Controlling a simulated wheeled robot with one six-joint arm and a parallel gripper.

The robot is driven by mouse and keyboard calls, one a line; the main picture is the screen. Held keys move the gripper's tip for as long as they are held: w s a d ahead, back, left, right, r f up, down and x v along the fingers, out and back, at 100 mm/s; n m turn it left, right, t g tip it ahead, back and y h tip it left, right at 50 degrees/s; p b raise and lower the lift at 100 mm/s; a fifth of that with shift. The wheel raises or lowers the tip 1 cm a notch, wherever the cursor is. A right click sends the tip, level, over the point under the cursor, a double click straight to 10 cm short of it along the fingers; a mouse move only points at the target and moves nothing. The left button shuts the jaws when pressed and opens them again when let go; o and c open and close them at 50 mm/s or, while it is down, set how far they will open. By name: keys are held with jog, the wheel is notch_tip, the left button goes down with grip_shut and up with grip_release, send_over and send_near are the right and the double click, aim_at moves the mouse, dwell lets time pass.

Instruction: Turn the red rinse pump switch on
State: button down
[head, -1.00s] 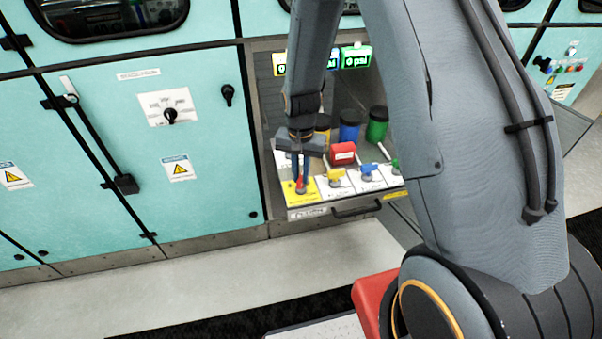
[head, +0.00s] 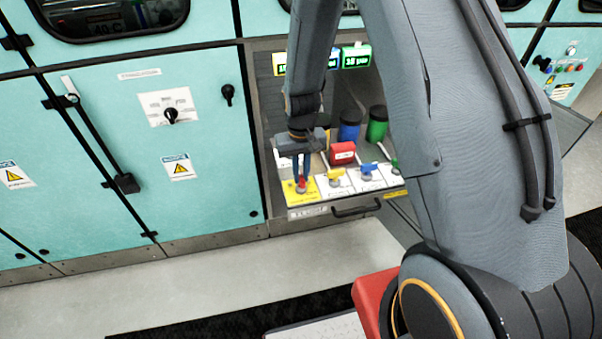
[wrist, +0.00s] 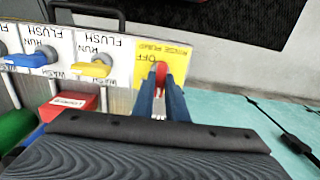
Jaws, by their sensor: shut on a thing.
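The red rinse pump switch (head: 301,187) stands on a yellow plate (head: 316,192) at the left end of a row of switches. In the wrist view the red switch (wrist: 161,72) is between my blue fingertips, and the yellow plate (wrist: 180,62) reads "RINSE PUMP" and "OFF". My gripper (head: 301,177) reaches down from above and is shut on the red switch; it also shows in the wrist view (wrist: 161,84). The fingers cover part of the switch and plate, so I cannot tell its exact position.
Yellow (head: 336,173) and blue (head: 368,170) valve handles stand to the right on white plates. A red block (head: 342,153) and blue (head: 349,126) and green (head: 377,124) canisters are behind. A drawer handle (head: 357,208) is below the front edge.

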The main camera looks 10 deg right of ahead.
aim_at(301, 176)
dwell(0.3)
jog(key=c, duration=1.8)
grip_release()
jog(key=shift+o, duration=0.2)
notch_tip(301, 176, up, 7)
jog(key=shift+r+b, duration=0.2)
jog(key=shift+b, duration=0.55)
jog(key=shift+r, duration=0.25)
